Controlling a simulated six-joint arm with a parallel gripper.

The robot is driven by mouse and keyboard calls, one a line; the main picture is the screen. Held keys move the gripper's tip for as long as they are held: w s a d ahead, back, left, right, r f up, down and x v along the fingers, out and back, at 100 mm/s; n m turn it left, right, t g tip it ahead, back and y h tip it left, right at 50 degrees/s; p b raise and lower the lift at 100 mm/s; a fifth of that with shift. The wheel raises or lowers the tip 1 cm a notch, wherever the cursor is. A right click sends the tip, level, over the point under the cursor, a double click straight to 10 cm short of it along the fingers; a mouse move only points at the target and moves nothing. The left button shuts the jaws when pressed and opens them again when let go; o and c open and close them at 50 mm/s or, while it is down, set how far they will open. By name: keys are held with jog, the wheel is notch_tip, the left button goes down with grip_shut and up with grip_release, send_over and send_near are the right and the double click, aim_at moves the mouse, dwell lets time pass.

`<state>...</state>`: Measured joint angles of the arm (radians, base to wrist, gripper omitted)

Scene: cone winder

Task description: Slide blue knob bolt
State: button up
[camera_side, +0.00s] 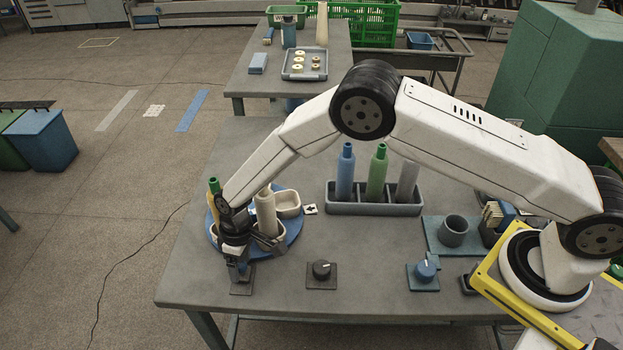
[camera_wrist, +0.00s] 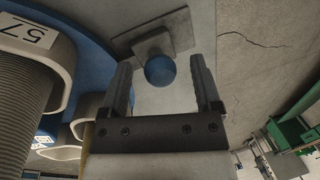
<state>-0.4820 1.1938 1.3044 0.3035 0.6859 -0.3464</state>
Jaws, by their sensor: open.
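The bolt's round blue knob (camera_wrist: 160,70) shows in the wrist view in front of a grey block and plate (camera_wrist: 153,38). My gripper (camera_wrist: 161,80) is open, with one finger on each side of the knob and a visible gap to each. In the side view my gripper (camera_side: 238,262) points down at the table's front left, over the bolt's grey base plate (camera_side: 243,287). There the fingers mostly hide the knob. I cannot tell how far the bolt is slid.
A blue turntable (camera_side: 292,229) with pale cups and bottles stands close behind my gripper. A black dial (camera_side: 321,269) and a blue dial (camera_side: 426,270) sit to the right. A grey rack (camera_side: 345,207) holds blue, green and grey bottles. The table's front edge is close.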

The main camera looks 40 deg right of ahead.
grip_shut()
dwell(1.4)
